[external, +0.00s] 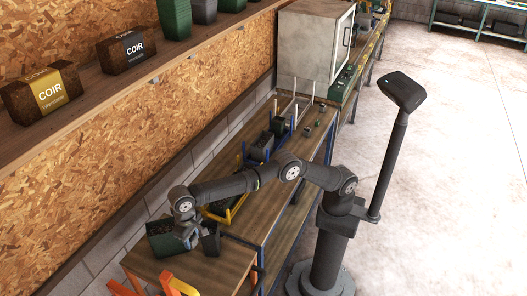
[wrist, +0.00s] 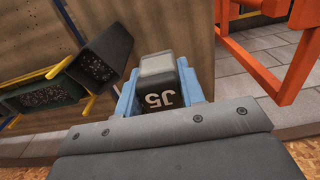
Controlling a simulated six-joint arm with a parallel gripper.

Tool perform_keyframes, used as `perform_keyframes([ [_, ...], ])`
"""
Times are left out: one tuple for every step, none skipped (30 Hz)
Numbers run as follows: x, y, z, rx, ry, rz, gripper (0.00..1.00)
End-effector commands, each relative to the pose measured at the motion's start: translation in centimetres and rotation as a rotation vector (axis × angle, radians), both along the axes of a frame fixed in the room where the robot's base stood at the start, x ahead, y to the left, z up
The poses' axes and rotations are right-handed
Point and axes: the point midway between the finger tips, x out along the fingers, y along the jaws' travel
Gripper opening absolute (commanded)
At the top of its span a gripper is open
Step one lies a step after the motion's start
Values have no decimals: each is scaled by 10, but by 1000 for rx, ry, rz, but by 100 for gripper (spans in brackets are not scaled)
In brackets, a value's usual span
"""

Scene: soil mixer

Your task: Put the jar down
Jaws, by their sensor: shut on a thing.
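In the external view my gripper (external: 189,238) is low over the near end of the wooden bench (external: 224,264). The jar cannot be made out clearly there. In the wrist view bare wood lies behind the jar; whether the jar touches it I cannot tell.
A dark pot (wrist: 102,62) of grey granules stands close left in the wrist view, beside a green soil-filled tray (wrist: 42,99) and yellow rails. An orange frame (wrist: 295,62) is at the right. Racks with dark boxes (external: 260,148) stand further along the bench.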

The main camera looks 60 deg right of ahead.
Motion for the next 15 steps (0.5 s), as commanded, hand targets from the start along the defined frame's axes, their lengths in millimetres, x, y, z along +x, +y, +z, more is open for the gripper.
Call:
perform_keyframes([
  [0, -1, -12, -4, 3, -1, 13],
  [0, -1, -17, -3, 2, -1, 13],
  [0, -1, -25, -2, 2, -1, 13],
  [0, -1, -30, -3, 2, -1, 13],
  [0, -1, -38, -3, 2, -1, 13],
  [0, -1, -48, -4, 2, -1, 13],
  [0, -1, -55, -3, 2, -1, 13],
  [0, -1, -60, -2, 2, -1, 13],
  [0, -1, -69, -3, 2, -1, 13],
  [0, -1, -74, -2, 1, -1, 13],
  [1, -1, -79, -1, 1, -1, 13],
  [1, -1, -85, -2, 1, -1, 13],
  [1, -1, -89, -1, 1, -1, 13],
  [1, -1, -95, -1, 1, -1, 13],
  [0, -1, -102, -2, 1, -1, 13],
])
